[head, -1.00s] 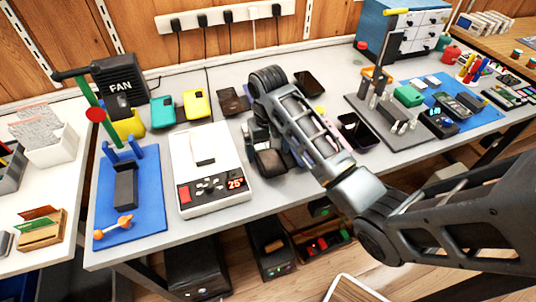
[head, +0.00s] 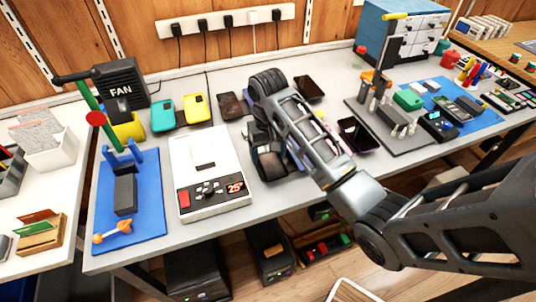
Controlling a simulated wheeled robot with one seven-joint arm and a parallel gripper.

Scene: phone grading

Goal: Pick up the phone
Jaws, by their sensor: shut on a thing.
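My gripper (head: 271,164) is low over the grey bench, just right of the white grading device (head: 211,160). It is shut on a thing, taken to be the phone. My wrist and forearm cover most of the fingers, and the held thing's outline cannot be made out. Other dark phones lie flat on the bench: one right of my arm (head: 357,134), one behind it (head: 308,88), and a brownish one (head: 232,105) left of it. Which of these, if any, the task means cannot be told.
A blue mat (head: 150,215) with a stand lies at the left, near a black fan box (head: 122,78). A grey plate (head: 400,140) with a press stands right of my arm. Teal (head: 163,116) and yellow (head: 197,107) cases lie behind the white device.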

